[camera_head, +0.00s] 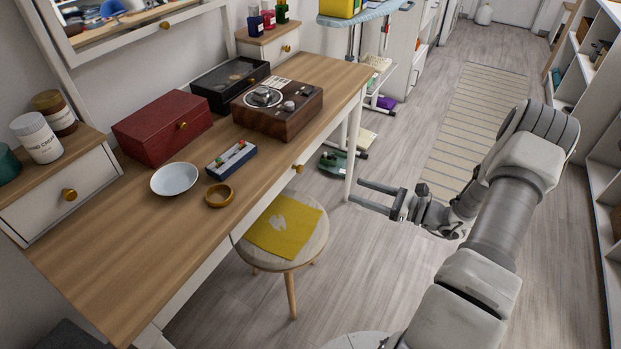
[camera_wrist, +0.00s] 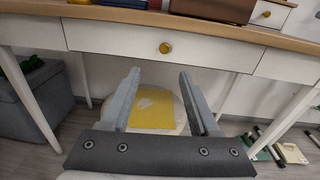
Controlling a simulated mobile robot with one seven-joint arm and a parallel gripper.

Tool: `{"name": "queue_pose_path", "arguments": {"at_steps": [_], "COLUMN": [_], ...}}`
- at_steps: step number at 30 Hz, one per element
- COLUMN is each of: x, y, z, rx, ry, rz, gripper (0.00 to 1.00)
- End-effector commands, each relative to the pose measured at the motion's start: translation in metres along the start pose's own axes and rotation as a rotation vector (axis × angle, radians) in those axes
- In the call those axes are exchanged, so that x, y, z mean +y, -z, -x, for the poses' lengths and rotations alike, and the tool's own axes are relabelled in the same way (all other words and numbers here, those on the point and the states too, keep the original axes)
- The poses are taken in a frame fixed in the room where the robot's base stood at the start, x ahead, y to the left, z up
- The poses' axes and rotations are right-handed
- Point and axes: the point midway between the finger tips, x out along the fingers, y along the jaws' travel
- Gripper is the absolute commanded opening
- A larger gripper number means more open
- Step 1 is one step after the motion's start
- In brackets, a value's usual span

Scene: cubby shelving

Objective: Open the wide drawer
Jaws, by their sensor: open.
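The wide drawer is the white front under the tabletop, with a round gold knob; in the wrist view the drawer front (camera_wrist: 215,52) spans most of the width and its knob (camera_wrist: 165,48) is above the middle. It looks shut. In the head view the knob (camera_head: 299,168) shows on the desk's front edge. My gripper (camera_head: 360,193) is open and empty, in front of the desk, to the right of the stool and apart from the knob. In the wrist view its two fingers (camera_wrist: 160,75) point toward the desk, below the knob.
A round stool (camera_head: 285,250) with a yellow cloth (camera_head: 284,226) stands under the drawer. On the desk (camera_head: 120,250) are a red box (camera_head: 163,127), a turntable (camera_head: 277,107), a white dish (camera_head: 174,179) and a gold ring (camera_head: 219,195). The floor right of the stool is free.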

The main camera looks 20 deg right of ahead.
Motion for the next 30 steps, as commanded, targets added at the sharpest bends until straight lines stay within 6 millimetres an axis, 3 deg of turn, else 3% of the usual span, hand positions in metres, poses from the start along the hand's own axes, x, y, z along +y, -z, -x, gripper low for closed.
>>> {"name": "queue_pose_path", "arguments": {"at_steps": [4,8,24,30], "x": [-0.004,-0.005,-0.008,-0.010], "y": [0.013,0.013,0.012,0.011], "z": [0.004,-0.007,-0.119,-0.152], "rx": [-0.022,-0.025,-0.022,-0.022], "ry": [0.039,0.040,0.036,0.038], "rz": [-0.032,-0.033,-0.029,-0.030], "gripper": [0.62,0.62,0.62,0.62]}}
